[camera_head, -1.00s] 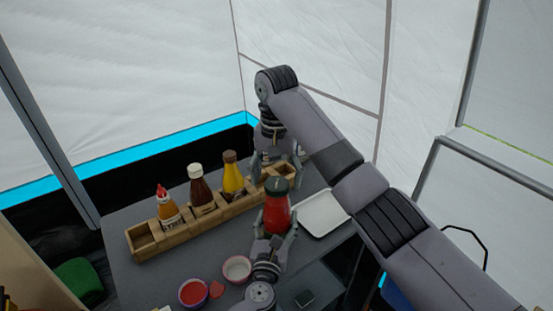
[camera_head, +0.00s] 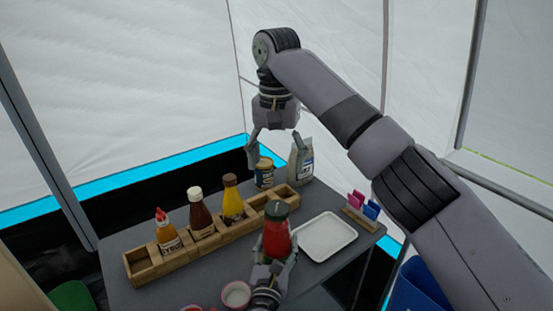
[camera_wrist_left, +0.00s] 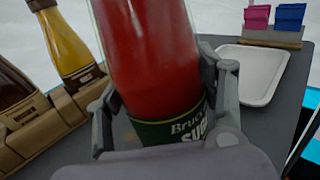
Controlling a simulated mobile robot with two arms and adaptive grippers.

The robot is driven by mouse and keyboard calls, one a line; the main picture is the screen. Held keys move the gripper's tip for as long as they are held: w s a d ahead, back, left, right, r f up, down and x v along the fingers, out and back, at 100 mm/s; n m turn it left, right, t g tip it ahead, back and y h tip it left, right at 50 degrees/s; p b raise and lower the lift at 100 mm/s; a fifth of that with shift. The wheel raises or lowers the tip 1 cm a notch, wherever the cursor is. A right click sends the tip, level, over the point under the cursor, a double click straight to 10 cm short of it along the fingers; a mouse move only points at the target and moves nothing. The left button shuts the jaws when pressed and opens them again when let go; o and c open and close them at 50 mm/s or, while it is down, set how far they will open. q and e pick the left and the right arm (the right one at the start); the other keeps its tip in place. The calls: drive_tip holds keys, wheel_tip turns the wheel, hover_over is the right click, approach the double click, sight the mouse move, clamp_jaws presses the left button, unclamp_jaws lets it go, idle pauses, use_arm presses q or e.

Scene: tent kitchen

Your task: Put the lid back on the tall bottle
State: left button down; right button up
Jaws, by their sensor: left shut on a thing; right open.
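The tall bottle (camera_head: 277,238) holds red sauce and stands upright in my left gripper (camera_head: 274,254). In the left wrist view the bottle (camera_wrist_left: 155,60) fills the middle, with a dark green label low on it; its top is out of that view. A dark green lid (camera_head: 276,210) shows on top of the bottle in the head view; whether it is fully seated I cannot tell. My left gripper (camera_wrist_left: 165,95) is shut around the bottle's lower part. My right gripper (camera_head: 275,153) is open and empty, above and behind the bottle, apart from the lid.
A wooden rack (camera_head: 143,267) with several sauce bottles runs behind and left. A white tray (camera_head: 326,237) lies right of the bottle. A jar (camera_head: 264,173) and a bag (camera_head: 302,163) stand at the back. A small bowl (camera_head: 236,294) is at the front.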

use_arm(q)
drive_tip(key=shift+c, duration=1.6)
unclamp_jaws()
drive_tip(key=s, duration=0.4)
drive_tip(key=s+a, duration=0.1)
drive_tip(key=s, duration=0.3)
drive_tip(key=s+a, duration=0.1)
drive_tip(key=s, duration=0.3)
